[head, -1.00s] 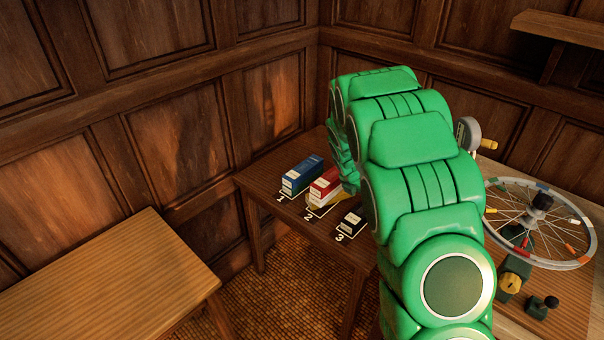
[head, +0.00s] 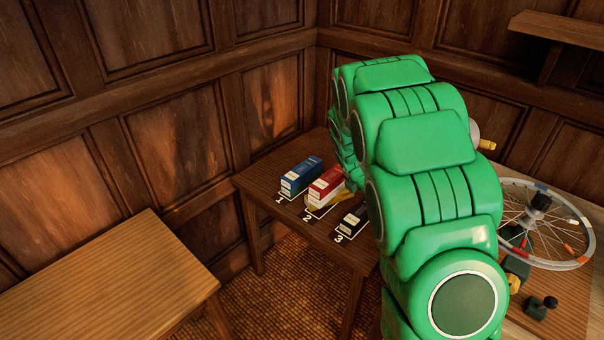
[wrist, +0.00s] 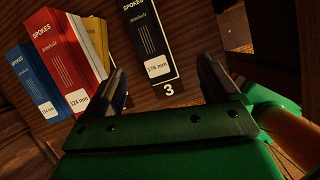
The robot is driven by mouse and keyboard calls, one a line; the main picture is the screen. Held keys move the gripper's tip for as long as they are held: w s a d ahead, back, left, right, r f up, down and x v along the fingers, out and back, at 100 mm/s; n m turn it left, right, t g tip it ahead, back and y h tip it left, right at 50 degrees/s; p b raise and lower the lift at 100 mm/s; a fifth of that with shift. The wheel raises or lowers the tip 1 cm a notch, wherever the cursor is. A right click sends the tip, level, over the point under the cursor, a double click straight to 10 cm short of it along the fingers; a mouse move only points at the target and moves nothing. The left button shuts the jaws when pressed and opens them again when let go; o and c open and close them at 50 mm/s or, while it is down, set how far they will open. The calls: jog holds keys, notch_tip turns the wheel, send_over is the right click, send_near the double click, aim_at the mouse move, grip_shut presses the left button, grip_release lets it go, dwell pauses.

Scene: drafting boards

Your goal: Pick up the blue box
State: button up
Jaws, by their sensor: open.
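The blue box (head: 302,177) stands at spot 1 on the small dark wooden table, left of the red box (head: 326,186). In the wrist view the blue box (wrist: 36,84) is at the far left, partly hidden by the red box (wrist: 66,58). A black box (head: 353,219) is at spot 3; in the wrist view this black box (wrist: 149,42) lies beyond and between my fingers. My gripper (wrist: 165,84) is open, with nothing seen held between its fingers. In the head view my green arm hides the gripper.
A yellow box (wrist: 97,42) shows beside the red box, partly hidden.

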jog(key=s+a+r+m+g+y, duration=0.1)
jog(key=s+a+r+m, duration=0.1)
jog(key=s+r+m, duration=0.8)
jog(key=s+a+r+m+g+y, duration=0.15)
jog(key=s+r+m, duration=0.35)
jog(key=s, duration=0.9)
jog(key=s+a+r+m+g, duration=0.2)
jog(key=s+r+m, duration=0.3)
jog(key=s+m, duration=0.55)
jog(key=m+t+h, duration=0.2)
jog(key=m+t, duration=0.3)
jog(key=m, duration=0.3)
send_over(302, 168)
jog(key=s+a, duration=0.1)
jog(key=s, duration=0.1)
notch_tip(302, 168, down, 23)
jog(key=shift+r, duration=0.2)
jog(key=shift+w+a+f, duration=0.2)
jog(key=shift+f, duration=0.5)
jog(key=shift+x, duration=1.1)
jog(key=x, duration=0.3)
jog(key=shift+s+a+f, duration=0.15)
jog(key=shift+s+f, duration=0.05)
jog(key=shift+s, duration=0.1)
jog(key=shift+x, duration=1)
